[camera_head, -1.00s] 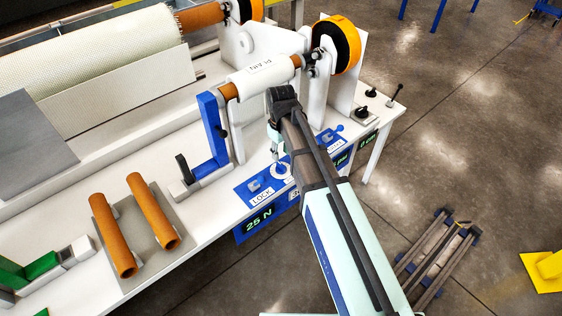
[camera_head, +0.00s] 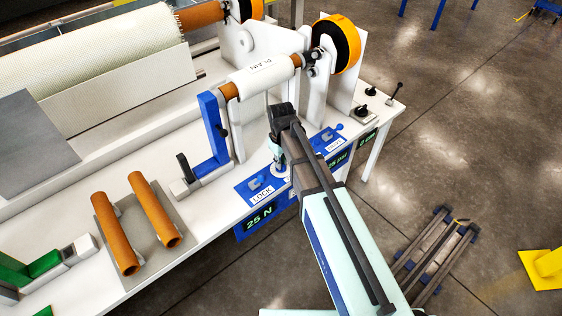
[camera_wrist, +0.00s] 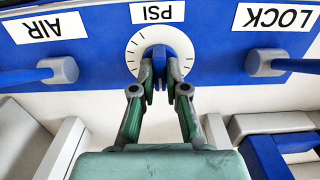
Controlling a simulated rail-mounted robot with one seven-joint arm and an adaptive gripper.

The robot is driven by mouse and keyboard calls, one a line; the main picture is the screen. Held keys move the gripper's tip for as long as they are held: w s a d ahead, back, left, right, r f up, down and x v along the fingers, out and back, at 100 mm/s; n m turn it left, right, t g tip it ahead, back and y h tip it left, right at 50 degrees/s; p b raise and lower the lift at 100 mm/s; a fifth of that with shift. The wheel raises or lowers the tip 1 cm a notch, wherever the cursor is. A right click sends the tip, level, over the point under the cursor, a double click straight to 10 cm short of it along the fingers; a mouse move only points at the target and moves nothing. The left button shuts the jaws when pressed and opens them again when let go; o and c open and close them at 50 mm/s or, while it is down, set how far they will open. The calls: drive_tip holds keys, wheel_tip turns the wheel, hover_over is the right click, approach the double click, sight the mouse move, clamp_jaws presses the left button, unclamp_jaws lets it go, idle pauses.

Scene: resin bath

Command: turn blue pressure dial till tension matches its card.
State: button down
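The blue pressure dial (camera_wrist: 159,68) stands out from a round white scale under the PSI label in the wrist view. My gripper's two fingers (camera_wrist: 160,92) point at it and straddle it, one on each side; whether both pads touch it is unclear. In the head view my gripper (camera_head: 276,160) is down at the blue panel, and my arm hides most of the dial. The tension display (camera_head: 259,216) reads 25 N. A second green display (camera_head: 338,158), partly hidden by my arm, is too small to read surely.
The LOCK lever (camera_wrist: 262,64) and AIR lever (camera_wrist: 62,70) flank the dial closely. A blue upright bracket (camera_head: 212,130) stands left of my gripper. Two brown tubes (camera_head: 118,235) lie on a grey plate at the front left.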

drive_tip(key=shift+m, duration=1.2)
drive_tip(key=c, duration=1.2)
unclamp_jaws()
wheel_tip(320, 180, up, 12)
